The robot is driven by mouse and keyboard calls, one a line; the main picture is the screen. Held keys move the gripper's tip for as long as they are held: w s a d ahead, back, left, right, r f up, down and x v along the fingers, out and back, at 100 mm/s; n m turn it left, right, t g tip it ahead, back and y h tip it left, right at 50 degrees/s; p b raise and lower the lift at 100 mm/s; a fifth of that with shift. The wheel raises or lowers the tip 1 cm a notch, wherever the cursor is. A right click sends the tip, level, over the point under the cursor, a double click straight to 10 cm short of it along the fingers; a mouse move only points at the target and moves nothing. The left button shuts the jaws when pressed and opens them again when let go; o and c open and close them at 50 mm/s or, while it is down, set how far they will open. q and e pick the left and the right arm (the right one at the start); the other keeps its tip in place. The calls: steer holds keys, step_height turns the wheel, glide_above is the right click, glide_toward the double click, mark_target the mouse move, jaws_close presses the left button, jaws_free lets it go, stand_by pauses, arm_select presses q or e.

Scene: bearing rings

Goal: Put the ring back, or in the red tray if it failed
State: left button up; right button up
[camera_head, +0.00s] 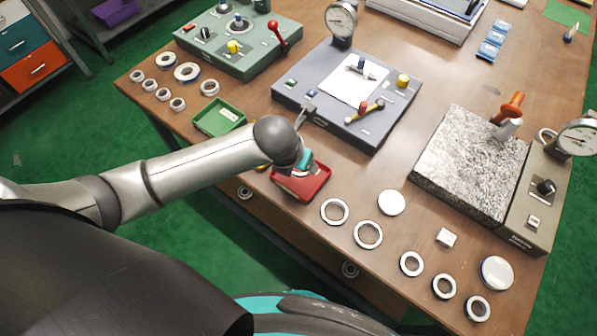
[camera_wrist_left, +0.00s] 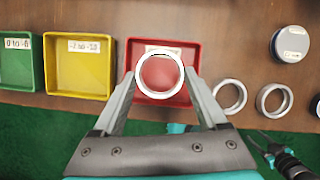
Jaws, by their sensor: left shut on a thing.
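In the left wrist view my left gripper (camera_wrist_left: 160,84) is shut on a metal ring (camera_wrist_left: 160,93), held level between the fingertips. The ring is over the red tray (camera_wrist_left: 190,92), whose floor shows through its hole; its exact height above the tray is unclear. In the head view my left gripper (camera_head: 298,166) is at the red tray (camera_head: 316,187), and the arm hides part of it and the held ring.
A yellow tray (camera_wrist_left: 77,92) and a green tray (camera_wrist_left: 18,88) stand left of the red tray. Loose rings (camera_head: 368,235) lie to its right. A grey gauge station (camera_head: 290,90) stands behind, and a granite block (camera_head: 460,190) lies at right.

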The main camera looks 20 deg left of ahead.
mark_target(296, 170)
arm_select(q)
steer(key=shift+f+b, duration=0.55)
steer(key=shift+f, duration=1.6)
steer(key=shift+f, duration=0.1)
steer(key=o, duration=1.5)
steer(key=shift+s+r, duration=0.1)
steer(key=shift+r, duration=0.35)
steer(key=p+v, duration=0.3)
steer(key=v, duration=0.8)
steer(key=shift+r, duration=0.15)
